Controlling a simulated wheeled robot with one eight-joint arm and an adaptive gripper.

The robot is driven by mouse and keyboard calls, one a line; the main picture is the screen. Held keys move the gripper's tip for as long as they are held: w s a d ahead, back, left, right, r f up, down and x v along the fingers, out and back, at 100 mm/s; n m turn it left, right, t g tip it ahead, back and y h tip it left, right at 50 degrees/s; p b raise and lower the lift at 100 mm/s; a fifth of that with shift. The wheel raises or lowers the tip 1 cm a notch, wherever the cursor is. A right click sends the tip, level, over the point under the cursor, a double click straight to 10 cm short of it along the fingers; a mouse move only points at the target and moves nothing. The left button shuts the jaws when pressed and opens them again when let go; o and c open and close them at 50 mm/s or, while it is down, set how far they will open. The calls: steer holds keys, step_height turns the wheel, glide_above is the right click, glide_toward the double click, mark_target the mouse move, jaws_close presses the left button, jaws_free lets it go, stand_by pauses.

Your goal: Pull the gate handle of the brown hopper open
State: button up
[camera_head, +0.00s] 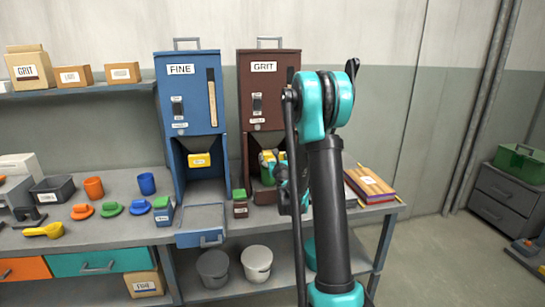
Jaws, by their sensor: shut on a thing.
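The brown hopper (269,69) labelled GRIT stands on the bench, right of the blue hopper. Its yellow gate handle (267,157) shows in part in the recess below the body. My gripper (276,165) is at this handle and is shut on it; the fingertips are small and partly hidden by my own arm. A green object (267,176) shows just below the handle, partly covered, and its shape is hard to tell. My arm hides the right side of the recess and the lower part of the brown hopper.
The blue hopper (188,96) labelled FINE has its own yellow handle (200,160). Small green-topped boxes (240,208) stand before the hoppers. Books (371,184) lie on the right end of the bench. Two buckets (257,263) sit on the shelf below. Floor is open at right.

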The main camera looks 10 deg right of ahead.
steer(key=o, duration=1.7)
steer(key=shift+s, duration=0.15)
steer(key=s, duration=1.2)
steer(key=s+a+f+n+g+y, duration=0.25)
steer(key=s+a+n, duration=0.3)
steer(key=n, duration=0.55)
steer(key=s+a+f+n+g+y, duration=0.1)
steer(key=s+a+n+g+y, duration=0.2)
steer(key=s+a+n, duration=0.5)
steer(key=s+d+f+n+g+h, duration=0.1)
steer(key=s+d+f+n+g, duration=0.1)
steer(key=s+n, duration=0.3)
steer(key=s+d+f+n+g+h, duration=0.2)
steer(key=s+d+f+n, duration=0.3)
steer(key=s, duration=0.3)
steer(key=s+d+f+n+g+h, duration=0.2)
steer(key=s+d+f+n+g, duration=0.2)
steer(key=s+n, duration=0.3)
steer(key=shift+s+d+f+h, duration=0.1)
steer(key=shift+s+d+h, duration=0.05)
steer(key=shift+s+h, duration=0.1)
